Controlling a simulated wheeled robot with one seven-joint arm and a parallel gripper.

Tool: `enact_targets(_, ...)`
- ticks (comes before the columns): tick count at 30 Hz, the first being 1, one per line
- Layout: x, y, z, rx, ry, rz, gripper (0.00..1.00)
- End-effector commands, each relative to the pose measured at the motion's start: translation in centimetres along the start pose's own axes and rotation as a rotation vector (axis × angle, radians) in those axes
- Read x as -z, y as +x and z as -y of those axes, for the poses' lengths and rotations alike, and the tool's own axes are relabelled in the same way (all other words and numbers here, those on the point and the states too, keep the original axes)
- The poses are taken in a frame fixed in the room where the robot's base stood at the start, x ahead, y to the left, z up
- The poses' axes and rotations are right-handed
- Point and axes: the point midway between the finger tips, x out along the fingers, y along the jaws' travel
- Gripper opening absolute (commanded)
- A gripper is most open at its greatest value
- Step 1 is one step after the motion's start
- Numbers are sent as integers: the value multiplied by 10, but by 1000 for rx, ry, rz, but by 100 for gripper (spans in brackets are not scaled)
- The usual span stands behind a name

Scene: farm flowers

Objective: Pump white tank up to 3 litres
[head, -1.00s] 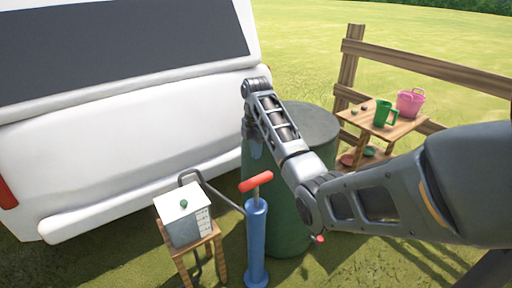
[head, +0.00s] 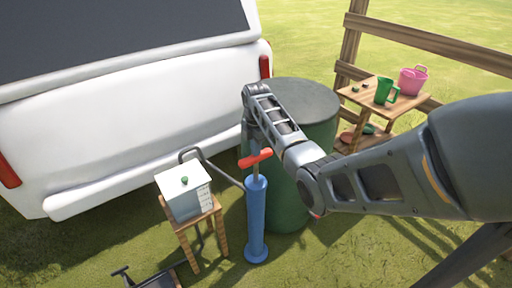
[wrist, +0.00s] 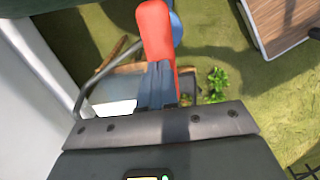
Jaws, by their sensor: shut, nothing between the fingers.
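The white tank (head: 190,200), a small box with a white lid and green knob, stands on a wooden stool; its fill level is too small to read. The blue pump (head: 256,225) stands upright just right of it, its red handle (head: 255,158) a little above the body. My gripper is hidden or unclear in the head view, where the arm's end comes down beside the handle. In the wrist view my gripper (wrist: 157,75) is shut and empty, its fingertips at or very near the red handle (wrist: 157,35); I cannot tell whether they touch.
A dark hose (head: 215,168) curves between tank and pump. A large green barrel (head: 310,150) stands close behind the pump. A white vehicle (head: 130,130) is at left. A wooden table (head: 405,103) with a green jug and pink bucket stands back right. A dark-framed object (head: 150,280) lies in front.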

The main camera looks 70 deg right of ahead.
Motion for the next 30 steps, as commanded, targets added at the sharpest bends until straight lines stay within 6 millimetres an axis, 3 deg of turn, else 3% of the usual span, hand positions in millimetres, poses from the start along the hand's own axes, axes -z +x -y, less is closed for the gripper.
enact_targets(4,0,20,0,2,0,-1,0)
enact_targets(12,0,81,0,2,0,0,0)
enact_targets(15,0,92,0,2,0,0,0)
enact_targets(30,1,99,2,4,0,-1,0)
